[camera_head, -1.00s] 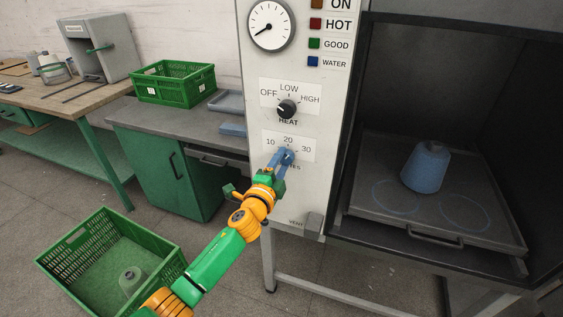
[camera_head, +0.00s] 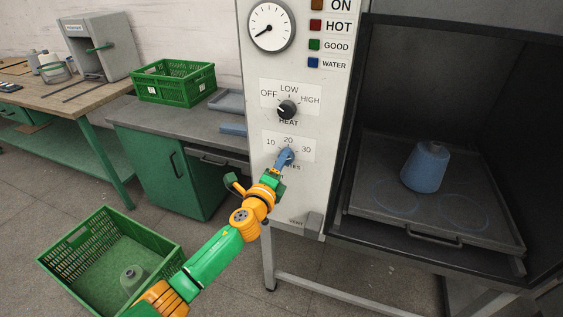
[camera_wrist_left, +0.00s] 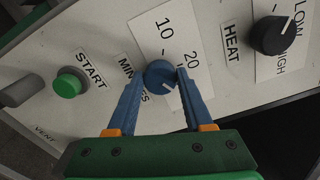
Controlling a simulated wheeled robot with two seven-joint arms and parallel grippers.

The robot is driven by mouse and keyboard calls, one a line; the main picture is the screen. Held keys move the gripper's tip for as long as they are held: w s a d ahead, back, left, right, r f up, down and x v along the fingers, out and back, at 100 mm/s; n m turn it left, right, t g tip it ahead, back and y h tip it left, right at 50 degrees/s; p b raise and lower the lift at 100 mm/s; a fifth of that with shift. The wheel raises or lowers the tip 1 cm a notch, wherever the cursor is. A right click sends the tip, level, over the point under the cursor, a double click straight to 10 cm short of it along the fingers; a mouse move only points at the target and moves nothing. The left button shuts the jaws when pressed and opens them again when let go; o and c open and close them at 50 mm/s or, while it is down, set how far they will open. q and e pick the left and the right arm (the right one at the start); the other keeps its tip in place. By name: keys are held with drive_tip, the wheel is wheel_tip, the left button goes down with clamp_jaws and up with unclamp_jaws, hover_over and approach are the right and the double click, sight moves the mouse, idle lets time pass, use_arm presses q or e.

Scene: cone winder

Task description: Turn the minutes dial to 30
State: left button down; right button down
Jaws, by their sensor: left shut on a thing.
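The blue minutes dial (camera_wrist_left: 160,76) sits on the grey front panel, by the labels 10, 20 and 30 in the head view. My left gripper (camera_head: 285,157) is at the dial, hiding it in the head view. In the left wrist view my left gripper's (camera_wrist_left: 158,70) blue fingers stand on either side of the dial, shut on it. The dial's white mark points to the lower right there, past the 20, toward where the right finger hides the plate. The 30 is hidden in that view. My right gripper is not in view.
The black heat knob (camera_head: 287,109) is just above. The green start button (camera_wrist_left: 68,84) and a grey vent knob (camera_wrist_left: 20,90) lie beside the dial. The open chamber at right holds a blue cone (camera_head: 426,167) on a tray. A green crate (camera_head: 160,250) stands on the floor.

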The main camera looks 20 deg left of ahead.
use_arm(q)
drive_tip(key=shift+f, duration=0.1)
drive_tip(key=shift+c, duration=1.5)
unclamp_jaws()
drive_tip(key=shift+s, duration=0.1)
drive_tip(key=s, duration=0.7)
drive_tip(key=shift+a+p, duration=0.15)
drive_tip(key=shift+p, duration=0.15)
